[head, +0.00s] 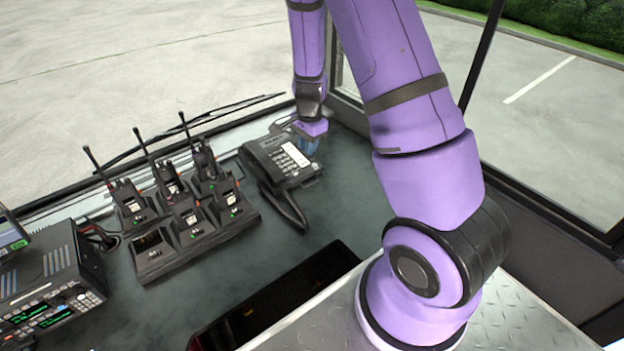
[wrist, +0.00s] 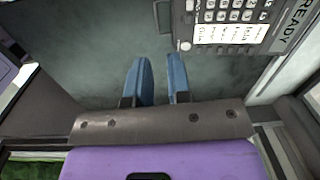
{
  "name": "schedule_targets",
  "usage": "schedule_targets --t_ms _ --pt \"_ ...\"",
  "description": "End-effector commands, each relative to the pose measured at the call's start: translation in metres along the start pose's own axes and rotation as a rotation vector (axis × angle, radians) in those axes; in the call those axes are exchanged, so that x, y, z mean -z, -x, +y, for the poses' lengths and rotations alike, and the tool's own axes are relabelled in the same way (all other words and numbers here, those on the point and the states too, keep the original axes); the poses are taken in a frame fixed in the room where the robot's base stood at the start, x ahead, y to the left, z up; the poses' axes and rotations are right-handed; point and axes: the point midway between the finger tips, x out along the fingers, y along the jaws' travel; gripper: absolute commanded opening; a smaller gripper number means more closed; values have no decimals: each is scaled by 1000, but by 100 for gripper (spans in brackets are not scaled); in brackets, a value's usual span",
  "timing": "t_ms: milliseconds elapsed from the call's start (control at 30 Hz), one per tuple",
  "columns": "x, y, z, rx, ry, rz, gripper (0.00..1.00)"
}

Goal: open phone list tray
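A dark desk phone (head: 280,160) with a keypad and a white printed panel sits on the counter; its handset lies at its front. In the wrist view the phone (wrist: 232,40) is at the top right. I cannot tell which of these belongs to the list tray. My gripper (wrist: 161,58) has two blue fingers apart with nothing between them. It hovers beside the phone, below the loop in the wrist view; in the head view my gripper (head: 308,146) is partly hidden.
A charger rack (head: 195,240) with several handheld radios stands left of the phone. A radio unit (head: 45,280) is at the far left. The window frame (head: 350,115) and windscreen edge are close behind my gripper. The dark counter between phone and front is mostly clear.

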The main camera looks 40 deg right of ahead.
Motion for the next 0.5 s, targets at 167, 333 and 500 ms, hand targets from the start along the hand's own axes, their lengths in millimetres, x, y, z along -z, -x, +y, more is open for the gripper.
schedule_targets --t_ms 167,333,500 --pt "12 -27 3 -30 -69 24 18" --pt "15 -40 4 -35 -84 30 18" --pt "16 -63 6 -37 -86 29 18"
